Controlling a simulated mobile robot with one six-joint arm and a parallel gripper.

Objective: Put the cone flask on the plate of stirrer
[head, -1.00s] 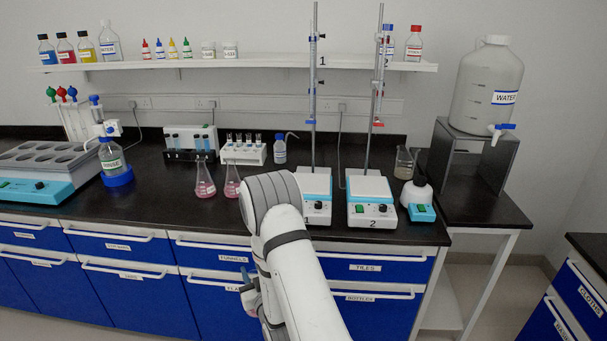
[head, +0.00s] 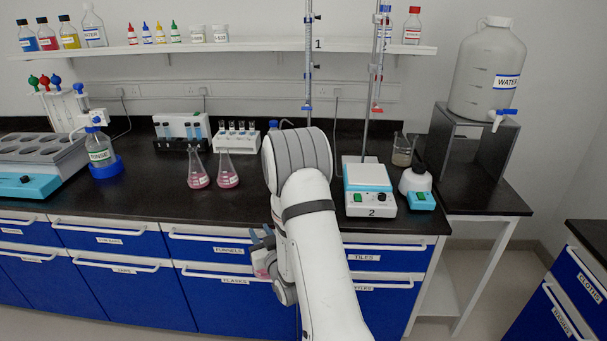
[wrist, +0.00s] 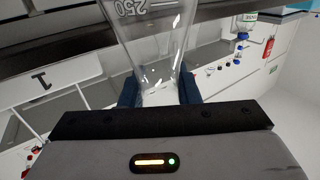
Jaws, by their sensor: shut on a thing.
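My gripper (wrist: 158,92) is shut on a clear cone flask (wrist: 150,40) marked 250, with a blue finger on either side of it in the wrist view. In the head view my gripper (head: 264,246) is low, in front of the blue drawers and below the bench edge; a small pinkish part shows there, too small to make out. Stirrer 2 (head: 371,202) stands on the bench right of my arm, its white plate (head: 367,173) empty. Stirrer 1 is hidden behind my arm.
Two cone flasks with pink liquid (head: 198,179) (head: 228,178) stand on the black bench (head: 140,200) left of my arm. Stand rods rise behind the stirrers. A beaker (head: 403,152) and a small white-and-blue device (head: 417,188) stand right of stirrer 2. Test-tube racks (head: 236,140) are behind.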

